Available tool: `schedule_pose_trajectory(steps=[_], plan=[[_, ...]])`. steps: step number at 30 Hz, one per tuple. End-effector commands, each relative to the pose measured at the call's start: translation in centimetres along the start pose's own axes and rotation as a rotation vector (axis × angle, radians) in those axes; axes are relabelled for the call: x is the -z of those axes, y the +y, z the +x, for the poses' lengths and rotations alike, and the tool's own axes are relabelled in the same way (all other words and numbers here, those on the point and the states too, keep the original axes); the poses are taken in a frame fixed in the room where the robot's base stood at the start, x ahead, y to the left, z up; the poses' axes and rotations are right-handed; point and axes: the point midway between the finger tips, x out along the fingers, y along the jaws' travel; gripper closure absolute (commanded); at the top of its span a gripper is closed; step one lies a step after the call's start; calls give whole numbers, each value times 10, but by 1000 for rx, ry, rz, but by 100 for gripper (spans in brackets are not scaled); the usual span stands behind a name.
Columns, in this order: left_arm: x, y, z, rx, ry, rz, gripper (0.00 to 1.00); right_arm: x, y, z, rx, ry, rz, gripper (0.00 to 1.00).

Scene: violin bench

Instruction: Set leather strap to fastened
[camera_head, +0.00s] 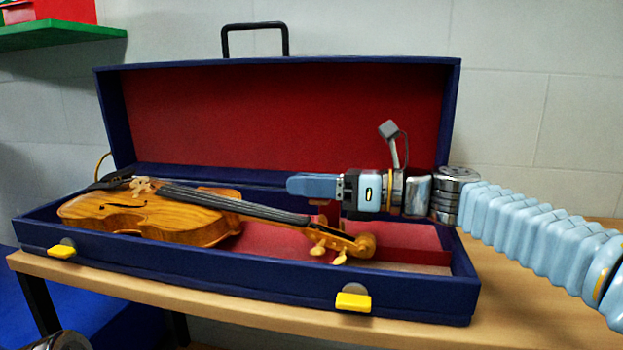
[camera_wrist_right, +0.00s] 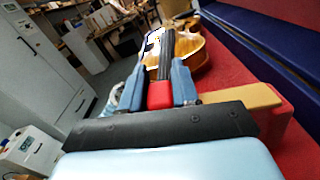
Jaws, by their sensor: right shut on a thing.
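The violin (camera_head: 150,215) lies in the open blue case (camera_head: 200,270), its scroll towards the right. My right gripper (camera_head: 312,187) reaches in from the right, over the case's interior beside the neck. In the right wrist view its two blue fingers (camera_wrist_right: 158,88) are shut on a short red piece (camera_wrist_right: 160,96), apparently the leather strap, with the violin neck just beyond. In the head view a small red part (camera_head: 323,208) shows under the fingers. The fingers hide most of the strap, so I cannot tell whether it crosses the neck. My left gripper is not in view.
The case lid (camera_head: 280,115) stands open behind the violin. Two yellow latches (camera_head: 353,301) hang on the case front. The wooden bench (camera_head: 530,300) is clear at the right.

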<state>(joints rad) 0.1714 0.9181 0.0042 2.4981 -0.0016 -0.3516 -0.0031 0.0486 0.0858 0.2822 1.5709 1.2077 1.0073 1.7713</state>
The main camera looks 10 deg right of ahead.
Motion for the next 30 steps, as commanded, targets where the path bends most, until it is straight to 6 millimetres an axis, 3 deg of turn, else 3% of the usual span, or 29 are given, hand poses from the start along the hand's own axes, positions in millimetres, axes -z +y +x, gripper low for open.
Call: schedule_pose_trajectory(steps=[10, 11, 15, 25, 30], plan=[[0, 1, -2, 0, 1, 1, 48, 6, 2, 0, -2, 3, 9, 100], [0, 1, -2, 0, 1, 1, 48, 6, 2, 0, -2, 3, 10, 68], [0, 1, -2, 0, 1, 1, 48, 6, 2, 0, -2, 3, 10, 49], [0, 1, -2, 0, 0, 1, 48, 5, 1, -4, 0, 2, 9, 49], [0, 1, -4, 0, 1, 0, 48, 5, 1, -31, 3, 1, 9, 49]])
